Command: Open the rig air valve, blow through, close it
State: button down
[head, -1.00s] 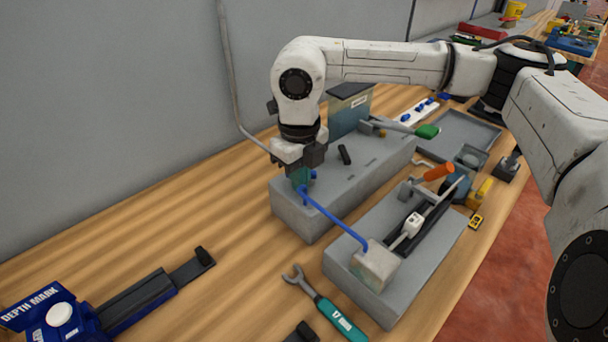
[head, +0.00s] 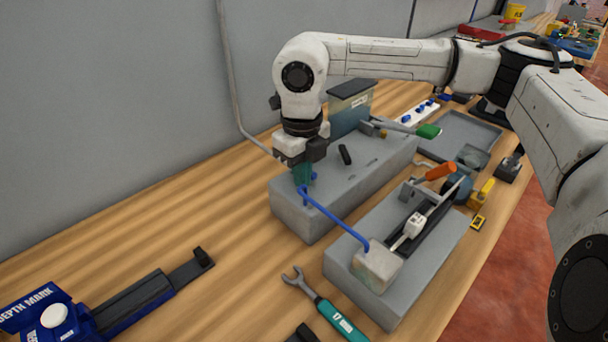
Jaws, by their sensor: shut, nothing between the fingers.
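The rig is a grey block (head: 345,190) on the bench. A teal valve fitting (head: 302,173) stands at its near left end, with a small blue part (head: 313,177) beside it. A blue hose (head: 335,220) runs from there to a pale box (head: 376,266) on a second grey block. My gripper (head: 302,168) is shut and points down right at the teal fitting, with nothing held. Its fingertips partly hide the fitting, so I cannot tell whether they touch it or which way the valve is turned.
A green-handled lever (head: 428,131) and an orange handle (head: 440,171) stick out to the right. A teal wrench (head: 330,308) lies in front. A blue depth gauge (head: 140,300) lies at the lower left. Bare wood lies left of the rig.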

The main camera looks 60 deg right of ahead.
jog(key=shift+a, duration=0.35)
notch_tip(320, 180, up, 8)
jog(key=p, duration=0.3)
dwell(0.5)
dwell(0.5)
